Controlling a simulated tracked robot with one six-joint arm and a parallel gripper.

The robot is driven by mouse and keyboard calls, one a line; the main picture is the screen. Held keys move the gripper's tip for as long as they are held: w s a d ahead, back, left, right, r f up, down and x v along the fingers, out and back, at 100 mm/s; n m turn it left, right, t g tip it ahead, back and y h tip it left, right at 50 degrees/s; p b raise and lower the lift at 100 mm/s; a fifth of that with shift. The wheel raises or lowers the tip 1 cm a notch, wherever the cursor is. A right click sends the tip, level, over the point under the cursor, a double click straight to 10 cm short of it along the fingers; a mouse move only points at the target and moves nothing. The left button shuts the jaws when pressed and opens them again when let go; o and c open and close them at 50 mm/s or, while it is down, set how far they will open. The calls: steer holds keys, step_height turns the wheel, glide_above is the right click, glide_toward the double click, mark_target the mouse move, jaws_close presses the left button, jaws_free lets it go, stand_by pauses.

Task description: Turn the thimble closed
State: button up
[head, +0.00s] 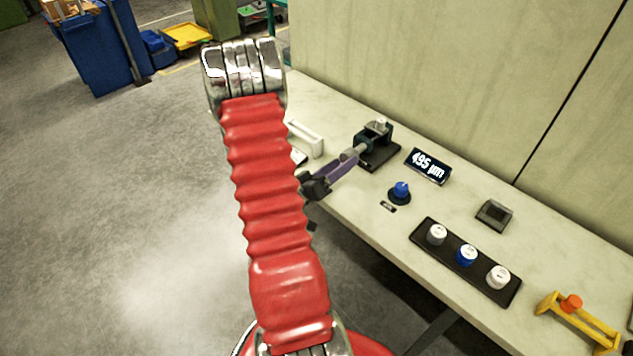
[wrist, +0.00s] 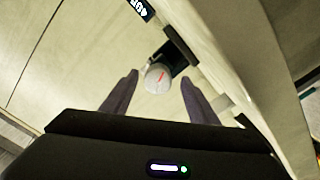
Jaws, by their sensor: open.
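The micrometer stands on a dark base plate (head: 380,158) at the back of the bench, with a dark body (head: 377,131). Its thimble (wrist: 157,78) shows end-on in the wrist view as a round pale cap with a red mark. In the head view, part of the silver thimble (head: 363,147) shows just beyond my fingertips. My gripper (wrist: 160,79) is open, with one finger on each side of the thimble in the wrist view. I cannot tell whether the fingers touch it. The display (head: 428,166) beside the micrometer reads 495 µm.
A blue knob (head: 400,192) sits in front of the display. A black tray (head: 483,279) holds white and blue cylinders. A small grey box (head: 494,214) and a yellow bracket (head: 577,318) lie farther right. A white handle-shaped piece (head: 306,138) is left of the micrometer. A wall runs behind.

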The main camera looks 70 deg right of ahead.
steer(key=v, duration=0.9)
steer(key=shift+w+a, duration=0.2)
steer(key=n, duration=0.8)
steer(key=a+n, duration=0.1)
steer(key=n, duration=1.6)
steer(key=shift+w+a+r+n, duration=0.15)
steer(key=shift+w+r+n, duration=0.1)
steer(key=shift+n, duration=0.15)
steer(key=shift+x, duration=6.9)
